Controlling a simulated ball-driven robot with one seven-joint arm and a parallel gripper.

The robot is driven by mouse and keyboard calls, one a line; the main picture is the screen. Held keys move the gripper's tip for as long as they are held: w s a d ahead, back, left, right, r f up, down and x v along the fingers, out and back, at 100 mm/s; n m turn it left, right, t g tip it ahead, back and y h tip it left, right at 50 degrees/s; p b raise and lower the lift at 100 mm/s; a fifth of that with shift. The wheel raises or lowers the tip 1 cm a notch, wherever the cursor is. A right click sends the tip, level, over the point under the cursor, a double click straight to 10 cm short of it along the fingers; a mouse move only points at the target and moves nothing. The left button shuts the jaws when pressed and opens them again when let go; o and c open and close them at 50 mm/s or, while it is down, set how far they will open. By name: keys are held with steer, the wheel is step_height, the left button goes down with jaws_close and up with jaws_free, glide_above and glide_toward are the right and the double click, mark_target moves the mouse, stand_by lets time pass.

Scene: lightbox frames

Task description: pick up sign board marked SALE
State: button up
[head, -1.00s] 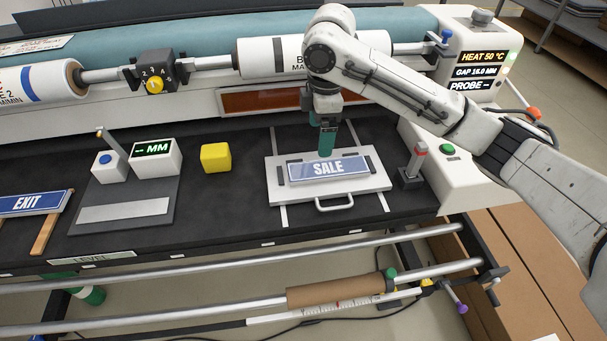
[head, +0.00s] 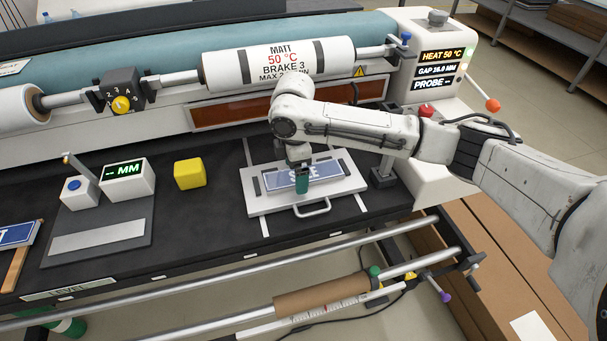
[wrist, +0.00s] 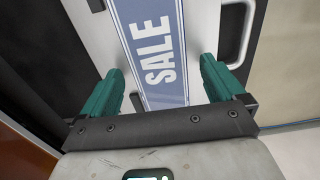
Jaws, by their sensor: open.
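The SALE sign board (head: 328,168) is a blue plate with a white border and white letters. It lies flat on a white tray with a handle (head: 350,184). In the head view my gripper (head: 301,186) is over the sign and hides part of its lettering. In the wrist view the sign (wrist: 152,50) runs between the two green fingers of my gripper (wrist: 156,88), one finger on each side. The fingers are apart and do not visibly touch the sign. How high they are above the tray is hard to tell.
A yellow cube (head: 190,173), a gauge box reading MM (head: 127,180) and a button box (head: 77,190) stand to the left. A post on a dark base (head: 384,177) stands right of the tray. The roller (head: 278,63) runs behind. Rails cross in front.

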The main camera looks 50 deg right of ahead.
steer(key=shift+f, duration=0.25)
steer(key=shift+c, duration=0.4)
steer(key=c, duration=1.2)
steer(key=shift+r, duration=0.1)
